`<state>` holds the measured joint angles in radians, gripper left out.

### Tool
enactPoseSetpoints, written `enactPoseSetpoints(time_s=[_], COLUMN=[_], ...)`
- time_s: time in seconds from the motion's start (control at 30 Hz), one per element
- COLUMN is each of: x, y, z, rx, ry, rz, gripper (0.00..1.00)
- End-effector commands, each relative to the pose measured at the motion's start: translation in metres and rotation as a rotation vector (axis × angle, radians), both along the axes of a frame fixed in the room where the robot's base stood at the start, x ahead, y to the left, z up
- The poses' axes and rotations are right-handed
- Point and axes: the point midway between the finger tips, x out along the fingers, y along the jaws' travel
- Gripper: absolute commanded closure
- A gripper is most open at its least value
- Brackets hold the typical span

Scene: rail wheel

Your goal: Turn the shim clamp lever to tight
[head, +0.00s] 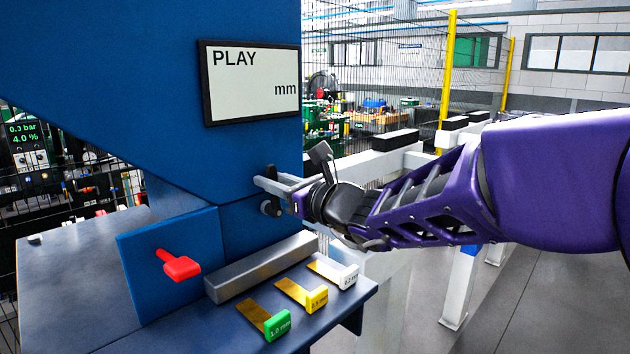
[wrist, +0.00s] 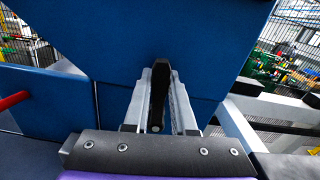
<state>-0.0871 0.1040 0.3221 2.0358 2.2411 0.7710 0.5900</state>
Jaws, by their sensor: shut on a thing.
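My gripper (head: 268,184) reaches in from the right to the lower right part of the blue machine. In the wrist view its two grey fingers (wrist: 160,72) lie on either side of a dark lever (wrist: 158,98) and are shut on it. The lever stands in front of the blue face, with a small round end toward the camera. In the head view a dark knob (head: 270,208) shows just below the fingers. A red lever (head: 178,265) sits on a lower blue panel, left of and apart from my gripper. No lever label is readable.
A PLAY mm display (head: 252,82) hangs above my gripper, with no number on it. A grey metal bar (head: 262,268) and green (head: 277,327), yellow (head: 316,299) and white (head: 347,276) tagged shims lie on the bench (head: 75,270) below. A white rail frame (head: 380,160) stands behind the arm.

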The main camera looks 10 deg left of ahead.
Motion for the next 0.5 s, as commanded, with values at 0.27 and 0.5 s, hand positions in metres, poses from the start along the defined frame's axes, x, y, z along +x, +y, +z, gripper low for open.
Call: enactPoseSetpoints(time_s=[0.27,0.5], x=[0.0035,0.0041], y=[-0.0018,-0.0022], z=[0.0013,0.0008], rx=[0.054,0.068], ry=[0.082,0.102], rz=[-0.003,-0.003], gripper=[1.0,1.0])
